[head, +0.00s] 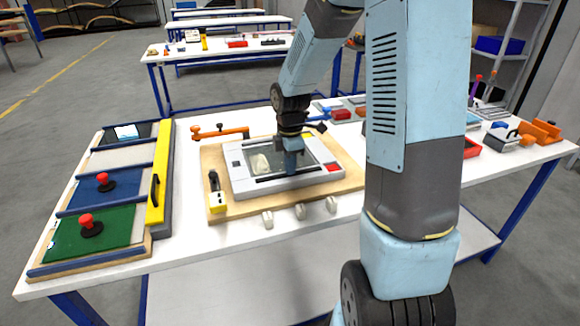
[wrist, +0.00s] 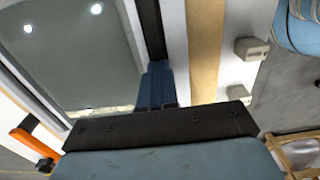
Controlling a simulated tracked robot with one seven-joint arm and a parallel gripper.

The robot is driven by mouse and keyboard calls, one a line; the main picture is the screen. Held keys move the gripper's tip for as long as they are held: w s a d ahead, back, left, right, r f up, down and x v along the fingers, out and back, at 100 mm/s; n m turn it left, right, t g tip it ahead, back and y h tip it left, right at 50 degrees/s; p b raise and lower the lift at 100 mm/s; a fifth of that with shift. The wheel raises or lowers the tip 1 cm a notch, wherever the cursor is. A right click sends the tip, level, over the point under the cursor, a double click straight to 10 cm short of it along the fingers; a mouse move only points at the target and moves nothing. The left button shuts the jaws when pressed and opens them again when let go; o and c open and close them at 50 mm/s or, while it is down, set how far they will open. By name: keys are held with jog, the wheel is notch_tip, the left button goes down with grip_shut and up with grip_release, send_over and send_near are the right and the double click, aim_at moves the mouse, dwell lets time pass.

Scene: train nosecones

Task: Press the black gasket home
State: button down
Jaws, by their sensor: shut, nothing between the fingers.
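A grey window frame (head: 236,183) with a glass pane (head: 316,155) lies flat on a wooden board on the table. The black gasket shows as a dark strip (wrist: 150,30) between the pane and the frame in the wrist view. I cannot tell how deep it is seated. My gripper (head: 291,170) points down over the front part of the frame. Its blue fingers (wrist: 157,88) are together and empty, at the line of the strip in the wrist view. They hide part of the strip. Whether they touch it I cannot tell.
An orange clamp (head: 220,132) stands at the board's back left, and a yellow-and-black piece (head: 216,195) at its front left. Several pale knobs (head: 300,211) line the table's front. A panel with red-knobbed plates (head: 92,225) lies left. Red trays and tools crowd the right.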

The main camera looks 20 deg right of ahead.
notch_tip(320, 180, up, 13)
jog(key=shift+r, duration=0.2)
dwell(0.6)
jog(key=s+r+m+t, duration=0.2)
jog(key=s+r+m, duration=0.2)
jog(key=s+m, duration=0.5)
jog(key=s+d+r+m+t, duration=0.1)
jog(key=s+r+m+t, duration=0.2)
jog(key=s+m, duration=0.6)
jog(key=s+r, duration=0.2)
jog(key=s, duration=0.3)
jog(key=shift+r+t, duration=0.3)
